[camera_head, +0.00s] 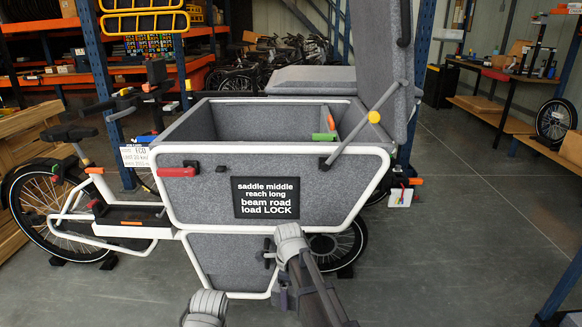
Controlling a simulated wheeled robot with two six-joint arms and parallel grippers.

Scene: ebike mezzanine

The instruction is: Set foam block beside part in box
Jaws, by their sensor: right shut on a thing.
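The box is the large grey felt cargo box (200,205) with a white frame on the cargo bike, its lid (388,60) raised at the right. A green piece (325,137) with an orange piece (331,122) shows at the inner right wall; I cannot tell whether either is the part. The box floor is hidden by the front wall. My right gripper (279,280) is low in front of the box, outside it, shut on a small dark grey piece (281,300) that may be the foam block. Only a cuff of my left arm shows at the bottom; its gripper is out of view.
A slanted lid strut (362,126) crosses the box's right end. A red-handled latch (178,171) sits on the front left. Blue rack posts (100,75) stand behind. A workbench (500,72) is at the far right; the floor (470,220) to the right is clear.

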